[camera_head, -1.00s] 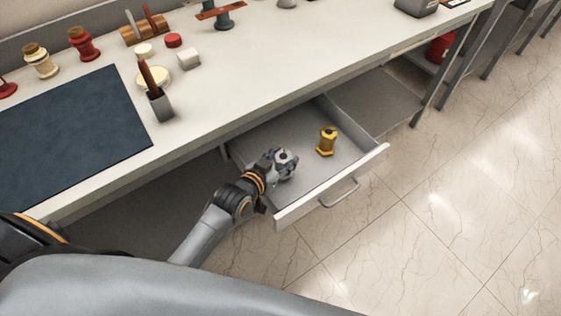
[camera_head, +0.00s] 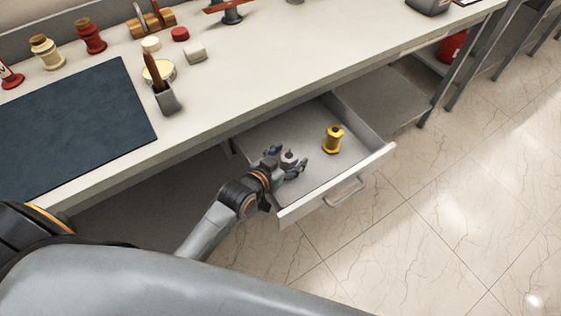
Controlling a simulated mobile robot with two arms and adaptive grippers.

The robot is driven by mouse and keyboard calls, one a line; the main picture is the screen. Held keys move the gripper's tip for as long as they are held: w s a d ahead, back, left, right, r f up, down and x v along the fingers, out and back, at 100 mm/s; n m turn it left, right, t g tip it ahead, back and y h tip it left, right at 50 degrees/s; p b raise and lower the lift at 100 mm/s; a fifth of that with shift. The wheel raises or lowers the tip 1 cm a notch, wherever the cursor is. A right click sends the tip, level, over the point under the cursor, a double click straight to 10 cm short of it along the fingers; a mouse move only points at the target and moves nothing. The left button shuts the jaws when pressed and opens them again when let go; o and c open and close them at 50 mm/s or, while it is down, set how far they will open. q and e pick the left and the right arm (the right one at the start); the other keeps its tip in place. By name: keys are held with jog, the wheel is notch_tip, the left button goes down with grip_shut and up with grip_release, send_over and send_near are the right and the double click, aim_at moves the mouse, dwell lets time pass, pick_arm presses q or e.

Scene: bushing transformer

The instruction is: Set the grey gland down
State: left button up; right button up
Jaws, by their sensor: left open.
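The grey gland (camera_head: 288,157) is in the open drawer (camera_head: 318,177), toward its left side, and appears to rest on the drawer floor. My left gripper (camera_head: 289,160) is inside the drawer with its fingers spread open on either side of the gland. The fingers partly hide the gland, so I cannot tell whether they touch it. My right gripper is not in view.
A yellow spool-shaped part (camera_head: 333,139) stands in the drawer to the right of the gland. The drawer front with its handle (camera_head: 343,193) bounds the near side. The workbench (camera_head: 235,85) above holds a dark mat (camera_head: 75,125) and a pen holder (camera_head: 166,101).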

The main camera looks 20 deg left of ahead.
pick_arm(q)
jog(key=v, duration=1.2)
dwell(0.9)
